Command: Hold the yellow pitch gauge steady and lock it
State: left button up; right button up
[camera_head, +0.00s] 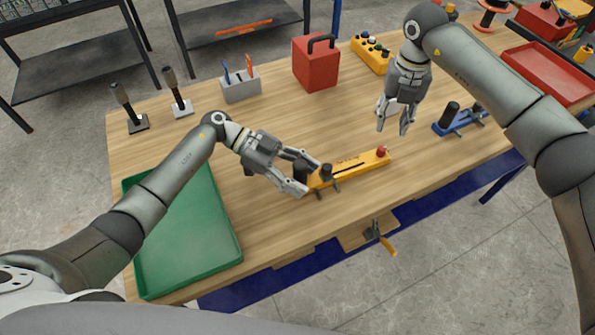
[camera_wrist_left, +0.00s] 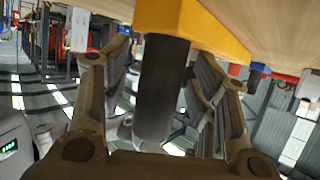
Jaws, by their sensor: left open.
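The yellow pitch gauge (camera_head: 352,168) lies on the wooden workbench, with a red knob (camera_head: 382,151) at its right end and black posts at its left end. My left gripper (camera_head: 312,179) is open at the gauge's left end. In the left wrist view, a black cylindrical handle (camera_wrist_left: 162,88) of the yellow gauge (camera_wrist_left: 190,22) stands between the open fingers (camera_wrist_left: 160,90). I cannot tell whether a finger touches it. My right gripper (camera_head: 395,122) hangs above the bench, behind and right of the red knob. Its fingers look apart and nothing shows between them.
A blue gauge (camera_head: 460,122) with a black handle lies to the right. A green tray (camera_head: 190,235) fills the left front. A red box (camera_head: 315,65), a grey tool holder (camera_head: 240,88) and a yellow button box (camera_head: 371,54) stand at the back. A clamp (camera_head: 377,234) hangs at the front edge.

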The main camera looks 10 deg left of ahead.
aim_at(383, 148)
pick_arm(q)
jog(key=shift+c, duration=0.4)
grip_shut()
pick_arm(e)
jog(key=shift+o, duration=0.7)
notch_tip(383, 148, down, 10)
jog(key=m, duration=0.8)
jog(key=shift+f+m, duration=0.1)
jog(key=shift+m, duration=0.3)
grip_shut()
